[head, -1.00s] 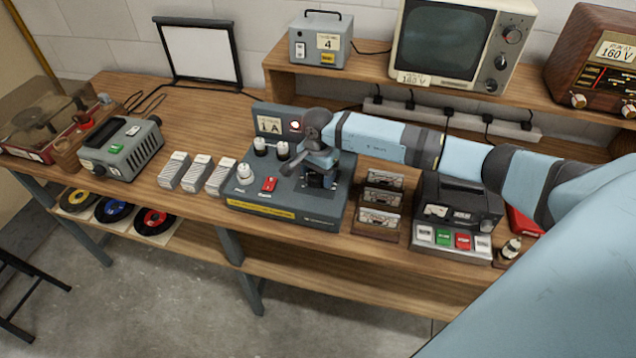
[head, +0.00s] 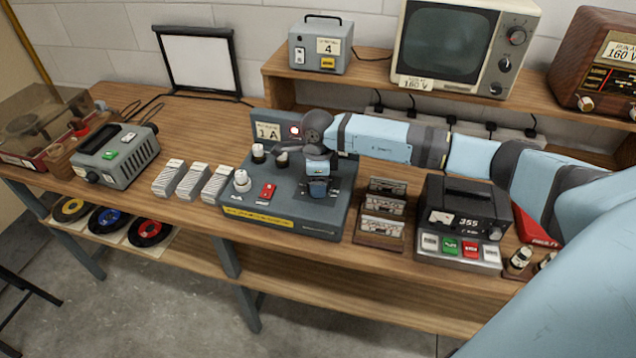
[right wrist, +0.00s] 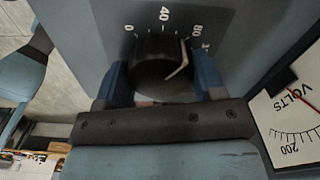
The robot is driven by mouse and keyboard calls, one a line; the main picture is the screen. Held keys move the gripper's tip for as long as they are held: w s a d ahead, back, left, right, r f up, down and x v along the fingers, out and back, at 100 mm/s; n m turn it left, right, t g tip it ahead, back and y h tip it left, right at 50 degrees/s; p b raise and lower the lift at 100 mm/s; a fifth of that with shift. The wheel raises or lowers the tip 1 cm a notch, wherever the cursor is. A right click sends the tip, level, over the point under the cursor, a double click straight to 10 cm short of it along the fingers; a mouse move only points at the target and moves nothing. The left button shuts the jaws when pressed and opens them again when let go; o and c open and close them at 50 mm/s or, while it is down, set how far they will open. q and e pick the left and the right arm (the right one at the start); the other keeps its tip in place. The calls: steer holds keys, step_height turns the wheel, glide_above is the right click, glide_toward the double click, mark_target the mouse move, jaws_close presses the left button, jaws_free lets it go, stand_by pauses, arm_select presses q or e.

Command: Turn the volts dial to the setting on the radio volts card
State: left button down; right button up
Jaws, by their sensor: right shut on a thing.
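The volts dial (right wrist: 158,66) is a black knob with a white pointer line, on the grey control box (head: 240,205). My right gripper (head: 318,190) is shut on it, one blue finger on each side in the right wrist view (right wrist: 162,82). The pointer leans up and right, toward the printed 80; figures beyond 80 are partly cut off. A meter marked VOLTS (right wrist: 292,105) stands at the right of that view, its reading unclear. The radio volts card (head: 620,50) on the brown radio (head: 590,70) reads 160 V. My left gripper is out of view.
Cassettes (head: 383,208) and a black device (head: 460,205) are at the right. The television's card (head: 415,82) also reads 160 V.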

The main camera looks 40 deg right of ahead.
steer(key=m+b, duration=0.1)
steer(key=m, duration=0.3)
steer(key=shift+m, duration=0.3)
steer(key=m, duration=0.9)
steer(key=shift+m, duration=1.5)
steer(key=o, duration=0.9)
steer(key=shift+r, duration=0.1)
step_height(320, 180, up, 14)
steer(key=shift+f+b, duration=0.15)
steer(key=shift+b, duration=0.5)
